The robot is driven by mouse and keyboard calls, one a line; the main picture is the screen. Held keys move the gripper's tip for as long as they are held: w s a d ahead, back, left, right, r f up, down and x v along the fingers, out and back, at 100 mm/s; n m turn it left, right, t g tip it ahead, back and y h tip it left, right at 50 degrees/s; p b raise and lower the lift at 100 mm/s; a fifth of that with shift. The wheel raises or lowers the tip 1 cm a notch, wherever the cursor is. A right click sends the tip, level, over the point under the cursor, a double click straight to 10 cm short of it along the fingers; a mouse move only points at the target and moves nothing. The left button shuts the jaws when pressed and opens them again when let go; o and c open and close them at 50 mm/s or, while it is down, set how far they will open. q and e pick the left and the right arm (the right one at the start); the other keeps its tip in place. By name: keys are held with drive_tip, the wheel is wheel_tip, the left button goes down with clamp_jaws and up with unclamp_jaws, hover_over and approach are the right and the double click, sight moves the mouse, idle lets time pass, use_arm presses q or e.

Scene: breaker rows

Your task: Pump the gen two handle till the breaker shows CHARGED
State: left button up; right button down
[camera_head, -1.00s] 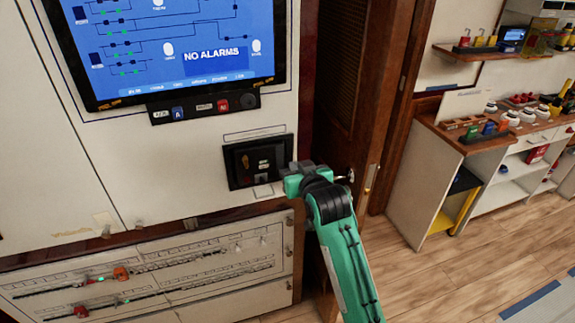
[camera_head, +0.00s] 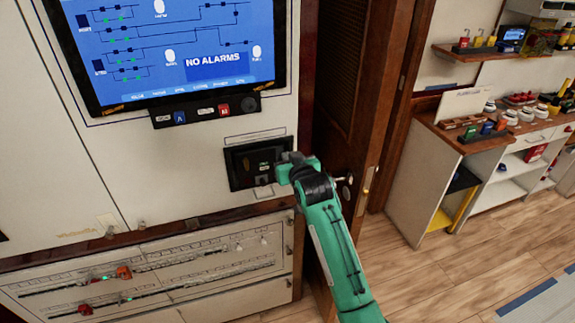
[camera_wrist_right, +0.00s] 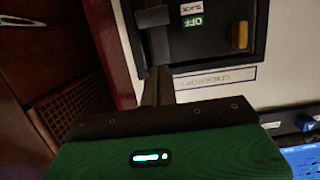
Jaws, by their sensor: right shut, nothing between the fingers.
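The breaker (camera_head: 240,166) is a black square unit set in the white panel below the screen. In the right wrist view the breaker (camera_wrist_right: 215,55) appears upside down, with a green OFF window and a white tag that seems to read SLACK. A dark block at its left, likely the pump handle (camera_wrist_right: 153,18), is at the fingers. My right gripper (camera_head: 288,158) is shut and empty at the breaker's right side. Its dark fingers (camera_wrist_right: 158,85) overlap the handle's lower end in the right wrist view; I cannot tell whether they touch. My left gripper is not in view.
A screen (camera_head: 180,50) reading NO ALARMS is above the breaker. Lower drawers (camera_head: 150,265) have red clips. A cluttered bench (camera_head: 440,150) is at the far right.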

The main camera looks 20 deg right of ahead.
drive_tip(key=x, duration=0.2)
drive_tip(key=shift+w+p, duration=0.35)
drive_tip(key=shift+p, duration=0.05)
drive_tip(key=f+p, duration=0.1)
drive_tip(key=s+f, duration=0.1)
drive_tip(key=shift+s+f+p, duration=0.25)
drive_tip(key=shift+f+p, duration=0.05)
drive_tip(key=shift+p, duration=0.05)
drive_tip(key=shift+s+f, duration=0.3)
drive_tip(key=shift+f, duration=0.25)
